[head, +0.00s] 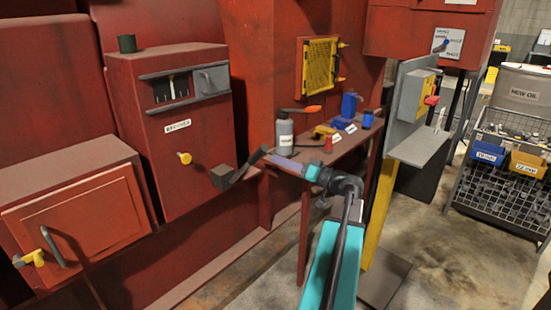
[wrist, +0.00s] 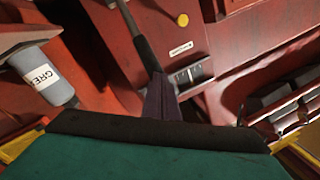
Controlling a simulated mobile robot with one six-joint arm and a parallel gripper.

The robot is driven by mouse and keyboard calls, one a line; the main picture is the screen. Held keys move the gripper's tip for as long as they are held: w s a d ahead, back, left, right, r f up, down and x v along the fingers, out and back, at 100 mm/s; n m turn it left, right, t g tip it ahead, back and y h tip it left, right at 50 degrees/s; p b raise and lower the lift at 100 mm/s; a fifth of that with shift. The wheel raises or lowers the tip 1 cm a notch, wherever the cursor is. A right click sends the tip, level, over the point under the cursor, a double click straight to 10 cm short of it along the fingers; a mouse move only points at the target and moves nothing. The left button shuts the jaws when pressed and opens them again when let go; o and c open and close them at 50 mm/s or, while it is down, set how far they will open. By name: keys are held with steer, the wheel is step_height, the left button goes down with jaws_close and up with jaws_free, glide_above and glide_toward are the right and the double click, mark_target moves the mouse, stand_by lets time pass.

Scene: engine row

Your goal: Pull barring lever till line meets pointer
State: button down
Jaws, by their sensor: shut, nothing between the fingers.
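The barring lever (head: 246,166) is a dark bar rising to the right from a black block in front of the red cabinet (head: 205,170). In the wrist view its black grip (wrist: 146,53) ends at my fingertips. My gripper (head: 270,157), with purple fingers, is shut and empty at the grip's upper end; it also shows in the wrist view (wrist: 158,76). I cannot tell whether they touch. The cabinet's dark window (head: 172,88) has pale marks, too small to tell line from pointer; it also shows in the wrist view (wrist: 190,75).
A yellow knob (head: 184,158) sticks out of the cabinet front. A red bench (head: 345,145) holds a grey bottle (head: 284,134), blue cans and small tools. A grey panel (head: 408,100) on a yellow post stands to the right. Floor (head: 450,250) is clear at lower right.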

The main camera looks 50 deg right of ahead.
steer(key=s+d+f+m+t+b, duration=0.1)
steer(key=s+m, duration=0.4)
steer(key=m, duration=0.9)
steer(key=s+d+f+m+t+y+b, duration=0.1)
steer(key=s+f+m+t, duration=0.3)
steer(key=m, duration=1)
steer(key=shift+s+d+f+b, duration=0.15)
steer(key=shift+s+f+b, duration=0.2)
steer(key=shift+f+b, duration=0.5)
steer(key=x, duration=1.4)
steer(key=shift+w+r+p, duration=0.1)
steer(key=shift+p, duration=0.25)
